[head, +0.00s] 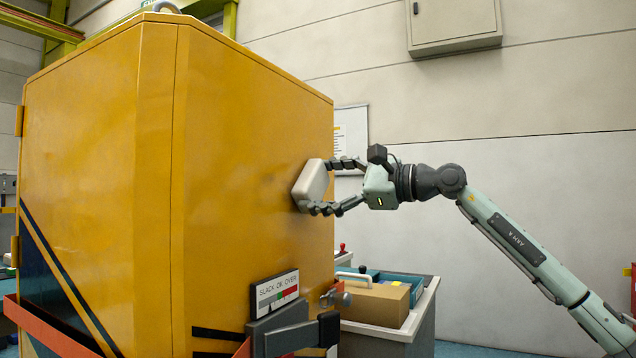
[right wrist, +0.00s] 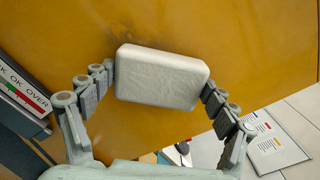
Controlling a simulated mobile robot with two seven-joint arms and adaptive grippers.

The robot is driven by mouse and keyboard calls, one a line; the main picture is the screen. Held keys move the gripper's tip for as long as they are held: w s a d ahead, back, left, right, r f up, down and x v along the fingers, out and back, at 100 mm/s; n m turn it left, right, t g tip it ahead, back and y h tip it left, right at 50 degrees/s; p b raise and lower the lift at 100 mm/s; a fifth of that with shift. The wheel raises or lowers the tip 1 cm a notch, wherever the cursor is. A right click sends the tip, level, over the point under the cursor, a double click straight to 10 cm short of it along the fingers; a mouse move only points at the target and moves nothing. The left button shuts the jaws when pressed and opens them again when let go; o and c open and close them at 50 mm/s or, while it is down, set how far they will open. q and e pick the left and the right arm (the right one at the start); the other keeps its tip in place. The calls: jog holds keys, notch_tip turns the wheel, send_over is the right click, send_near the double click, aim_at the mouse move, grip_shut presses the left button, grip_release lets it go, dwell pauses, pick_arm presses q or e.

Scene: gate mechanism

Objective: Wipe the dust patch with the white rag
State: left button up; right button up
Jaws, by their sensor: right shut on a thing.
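The white rag (head: 311,184) is a thick, block-like pad. My right gripper (head: 318,186) is shut on it from both sides, and it also shows in the right wrist view (right wrist: 161,78). The rag is at the yellow cabinet's side panel (head: 250,170); it looks to be against the panel, but I cannot tell for sure that it touches. In the right wrist view a brownish, dusty smudge, likely the dust patch (right wrist: 125,40), shows on the panel just above the rag; the rag hides part of the panel. My left gripper is not in view.
A gauge plate (head: 275,291) marked SLACK OK OVER and a dark clamp-like part (head: 290,330) stick out low on the cabinet. A bench (head: 425,310) with a cardboard box (head: 375,301) and a blue tray (head: 402,280) stands behind. A wall cabinet (head: 453,22) hangs high.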

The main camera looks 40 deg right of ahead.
aim_at(259, 182)
jog(key=shift+s+a+f+b, duration=0.1)
jog(key=shift+s+a+b, duration=0.05)
jog(key=shift+a+b, duration=0.25)
jog(key=shift+s+a, duration=0.15)
jog(key=shift+a, duration=0.25)
jog(key=shift+s+a+b, duration=0.3)
jog(key=shift+s+a, duration=0.05)
jog(key=shift+a, duration=0.5)
jog(key=shift+s+a+b, duration=0.25)
jog(key=shift+s+a, duration=0.1)
jog(key=shift+a, duration=0.45)
jog(key=shift+s+a, duration=0.35)
jog(key=shift+a, duration=0.5)
jog(key=shift+s+a, duration=0.35)
jog(key=shift+a, duration=0.5)
jog(key=shift+s+a, duration=0.3)
jog(key=shift+a, duration=0.45)
jog(key=shift+s+a, duration=0.35)
jog(key=shift+a, duration=0.4)
jog(key=shift+s+a, duration=0.3)
jog(key=shift+a, duration=0.45)
